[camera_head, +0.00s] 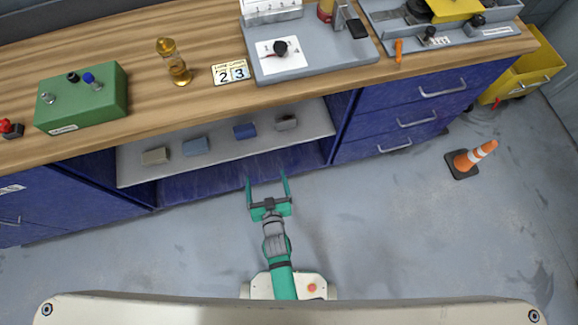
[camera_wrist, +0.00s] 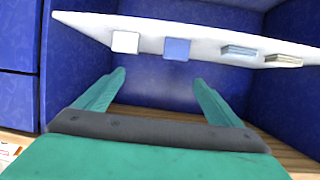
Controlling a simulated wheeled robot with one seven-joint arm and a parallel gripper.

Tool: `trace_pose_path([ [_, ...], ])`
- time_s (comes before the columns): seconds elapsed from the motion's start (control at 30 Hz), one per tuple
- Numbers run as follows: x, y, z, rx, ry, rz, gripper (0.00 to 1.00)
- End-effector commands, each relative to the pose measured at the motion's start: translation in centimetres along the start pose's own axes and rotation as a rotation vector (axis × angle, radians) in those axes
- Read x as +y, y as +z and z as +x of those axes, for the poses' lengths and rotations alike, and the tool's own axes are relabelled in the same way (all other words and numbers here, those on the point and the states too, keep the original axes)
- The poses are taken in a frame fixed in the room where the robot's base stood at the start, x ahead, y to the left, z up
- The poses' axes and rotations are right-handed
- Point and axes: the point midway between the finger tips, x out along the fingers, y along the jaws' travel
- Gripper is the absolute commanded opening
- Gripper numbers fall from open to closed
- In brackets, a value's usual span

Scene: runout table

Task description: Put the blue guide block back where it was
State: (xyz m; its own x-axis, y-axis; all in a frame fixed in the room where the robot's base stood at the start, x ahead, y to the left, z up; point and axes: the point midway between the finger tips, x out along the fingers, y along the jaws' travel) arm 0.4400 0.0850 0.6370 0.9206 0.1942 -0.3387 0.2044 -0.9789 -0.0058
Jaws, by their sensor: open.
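The blue guide block (camera_head: 245,131) sits on the pale shelf (camera_head: 222,146) inside the bench's open bay, between a grey block (camera_head: 286,122) and a grey-blue block (camera_head: 195,146). In the wrist view the blue block (camera_wrist: 177,49) is near the upper middle, beyond the fingertips. My gripper (camera_head: 267,180) is open and empty, in front of the bay and apart from the blue block. Both fingers of my gripper (camera_wrist: 160,78) point towards the bay in the wrist view. The block's former place cannot be told from these frames.
A tan block (camera_head: 155,156) sits at the shelf's left end. The wooden worktop (camera_head: 210,105) overhangs the shelf and carries a green box (camera_head: 83,97), an hourglass (camera_head: 174,62) and a grey fixture. An orange cone (camera_head: 472,158) stands right.

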Motion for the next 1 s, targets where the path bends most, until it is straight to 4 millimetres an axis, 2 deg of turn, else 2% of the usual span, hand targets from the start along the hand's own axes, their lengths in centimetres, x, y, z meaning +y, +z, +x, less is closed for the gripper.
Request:
trace_pose_path([
  [0.03,0.6,-0.1,-2.5,0.003,0.014,0.005,0.89],
  [0.27,2.4,-2.6,-12.1,0.037,0.073,0.025,0.89],
  [0.4,3.0,-5.2,-17.6,0.056,0.11,0.034,0.89],
  [0.6,3.5,-9.8,-24.2,0.085,0.161,0.044,0.89],
  [0.7,3.7,-11.9,-26.5,0.097,0.181,0.049,0.89],
  [0.8,3.8,-13.4,-27.9,0.105,0.194,0.051,0.89],
  [1.0,3.9,-14.4,-28.8,0.111,0.203,0.051,0.89],
])
